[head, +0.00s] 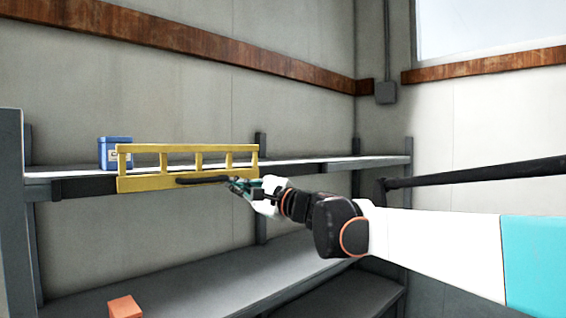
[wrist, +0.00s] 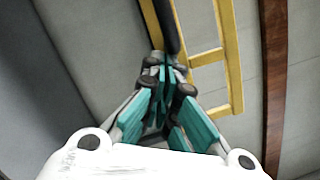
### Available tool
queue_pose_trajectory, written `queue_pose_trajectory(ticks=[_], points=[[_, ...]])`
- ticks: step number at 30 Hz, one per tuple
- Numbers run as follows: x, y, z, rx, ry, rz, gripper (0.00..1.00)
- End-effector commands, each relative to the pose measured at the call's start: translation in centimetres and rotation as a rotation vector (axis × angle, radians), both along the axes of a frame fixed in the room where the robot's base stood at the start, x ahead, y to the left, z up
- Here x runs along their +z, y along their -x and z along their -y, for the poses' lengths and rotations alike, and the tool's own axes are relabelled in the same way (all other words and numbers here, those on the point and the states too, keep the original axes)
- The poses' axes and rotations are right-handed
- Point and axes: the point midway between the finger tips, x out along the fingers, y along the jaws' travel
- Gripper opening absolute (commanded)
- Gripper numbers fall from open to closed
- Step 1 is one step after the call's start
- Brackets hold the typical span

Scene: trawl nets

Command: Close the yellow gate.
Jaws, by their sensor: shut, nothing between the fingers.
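The yellow gate (head: 187,148) is a railed frame with a solid lower panel and several short posts. It stands upright along the front edge of the upper shelf, toward its left part. A black bar handle (head: 203,180) runs along its lower panel. My gripper (head: 234,184) is shut and empty at the right end of this handle, in front of the gate's lower right part. In the wrist view, the teal fingers (wrist: 163,75) are together close to the end of the dark handle (wrist: 167,25), with the yellow rails (wrist: 232,60) beside them. Contact with the handle is unclear.
A blue box (head: 115,153) stands on the upper shelf (head: 310,163) behind the gate's left end. An orange-brown block (head: 125,307) is on the lower shelf (head: 215,285). A dark bar (head: 480,172) crosses at the right, above my arm. The upper shelf's right part looks clear.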

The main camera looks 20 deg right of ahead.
Motion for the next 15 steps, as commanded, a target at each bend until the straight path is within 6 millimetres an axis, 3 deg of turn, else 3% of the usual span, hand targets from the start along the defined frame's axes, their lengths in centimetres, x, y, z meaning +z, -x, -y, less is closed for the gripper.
queue_pose_trajectory(ticks=[1, 6, 15], points=[[0.0, 0.9, -1.8, 0.007, 0.0, 0.0, 0.0], [0.0, 2.3, -5.4, 0.005, 0.0, -0.001, 0.0], [0.0, 3.4, -8.4, 0.003, 0.001, 0.0, 0.0]])
